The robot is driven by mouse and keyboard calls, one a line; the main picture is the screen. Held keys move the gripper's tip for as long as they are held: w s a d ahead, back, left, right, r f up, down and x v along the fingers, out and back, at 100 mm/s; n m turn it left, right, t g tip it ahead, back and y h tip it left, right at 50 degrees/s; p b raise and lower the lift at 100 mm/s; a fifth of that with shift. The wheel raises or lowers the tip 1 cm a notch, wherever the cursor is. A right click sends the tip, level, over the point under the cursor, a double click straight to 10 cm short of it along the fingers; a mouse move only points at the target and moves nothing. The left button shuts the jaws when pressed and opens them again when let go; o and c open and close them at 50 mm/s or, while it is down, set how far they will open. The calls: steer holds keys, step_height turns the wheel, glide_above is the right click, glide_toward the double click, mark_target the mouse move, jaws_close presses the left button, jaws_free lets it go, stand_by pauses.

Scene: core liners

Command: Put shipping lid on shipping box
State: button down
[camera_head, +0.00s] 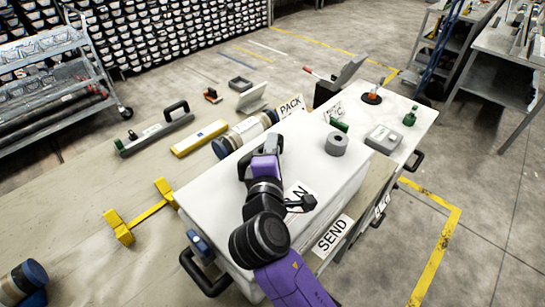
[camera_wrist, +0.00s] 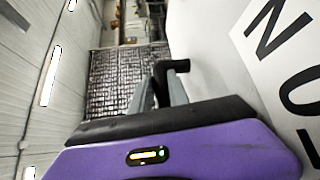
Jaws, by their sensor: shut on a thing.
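The wide white shipping lid (camera_head: 222,185) shows in the head view, with a black handle (camera_head: 244,168) at its far left part. My gripper (camera_head: 264,150) is at that handle, and its fingers are shut on it. The wrist view shows the black handle (camera_wrist: 172,66) between my grey fingers (camera_wrist: 160,92). A white panel with a lettered label (camera_wrist: 285,60) fills the right of that view. The shipping box (camera_head: 232,272) appears as white walls below the lid, with a blue latch and black handles. My arm hides part of both. I cannot tell whether the lid is fully seated.
A grey ring (camera_head: 337,144) appears on the white top. A SEND sign (camera_head: 333,236) is at the near right edge. A white surface (camera_head: 345,108) behind holds small items. Yellow bars (camera_head: 140,212) and cylinders (camera_head: 22,280) lie on the left bench.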

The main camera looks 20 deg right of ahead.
step_height(320, 180, down, 2)
steer(key=shift+f+b, duration=0.2)
steer(key=shift+b, duration=0.5)
steer(key=shift+r, duration=0.1)
steer(key=c, duration=1.3)
jaws_free()
steer(key=shift+o, duration=0.2)
steer(key=b+v, duration=0.1)
steer(key=v, duration=1.1)
